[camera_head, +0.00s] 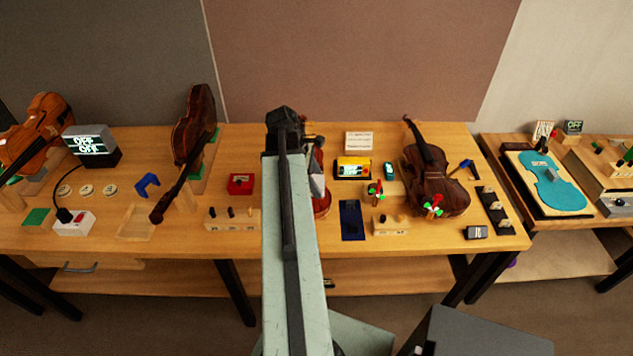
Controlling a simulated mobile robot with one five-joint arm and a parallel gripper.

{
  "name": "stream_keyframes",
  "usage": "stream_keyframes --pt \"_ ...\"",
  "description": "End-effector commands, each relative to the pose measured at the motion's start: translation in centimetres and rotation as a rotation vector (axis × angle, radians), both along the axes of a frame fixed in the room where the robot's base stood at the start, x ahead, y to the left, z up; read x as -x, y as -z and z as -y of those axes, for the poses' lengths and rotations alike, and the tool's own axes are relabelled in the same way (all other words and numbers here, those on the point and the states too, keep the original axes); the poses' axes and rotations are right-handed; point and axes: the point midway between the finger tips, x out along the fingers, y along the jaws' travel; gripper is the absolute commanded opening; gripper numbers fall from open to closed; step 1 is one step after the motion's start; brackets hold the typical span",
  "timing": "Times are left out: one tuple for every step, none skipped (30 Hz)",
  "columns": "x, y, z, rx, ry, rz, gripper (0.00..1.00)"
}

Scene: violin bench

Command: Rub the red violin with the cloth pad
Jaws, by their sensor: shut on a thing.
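The red violin (321,207) lies on the bench behind my arm. Only a strip of its red body shows along the arm's right side; the rest is hidden. My gripper (312,150) is at the far end of my arm, over or beside this violin, partly hidden by the arm. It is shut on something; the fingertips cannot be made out. A small pale grey piece (317,185) shows right of the arm against the violin, probably the cloth pad. I cannot tell whether it touches the violin.
A brown violin (437,180) lies to the right, with a dark violin (192,125) and an orange-brown one (38,132) to the left. A dark blue mat (352,220), a yellow box (353,168) and a red box (241,184) are near my arm.

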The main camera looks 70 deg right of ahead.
Motion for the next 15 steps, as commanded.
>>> stream_keyframes --pt "0.0 -1.0 0.0 0.0 0.0 0.0 0.19" --pt "0.0 -1.1 0.0 0.0 0.0 0.0 0.19" --pt "0.0 -1.1 0.0 0.0 0.0 0.0 0.19" --pt "0.0 -1.0 0.0 0.0 0.0 0.0 0.19" --pt "0.0 -0.9 0.0 0.0 0.0 0.0 0.19" --pt "0.0 -0.8 0.0 0.0 0.0 0.0 0.19" --pt "0.0 -0.8 0.0 0.0 0.0 0.0 0.19" --pt "0.0 -0.8 0.0 0.0 0.0 0.0 0.19" --pt "0.0 -0.8 0.0 0.0 0.0 0.0 0.19" --pt "0.0 -0.8 0.0 0.0 0.0 0.0 0.19" --pt "0.0 -0.9 0.0 0.0 0.0 0.0 0.19" --pt "0.0 -1.1 0.0 0.0 0.0 0.0 0.19" --pt "0.0 -1.4 0.0 0.0 0.0 0.0 0.19" --pt "0.0 -1.7 0.0 0.0 0.0 0.0 0.19" --pt "0.0 -2.1 0.0 0.0 0.0 0.0 0.19"
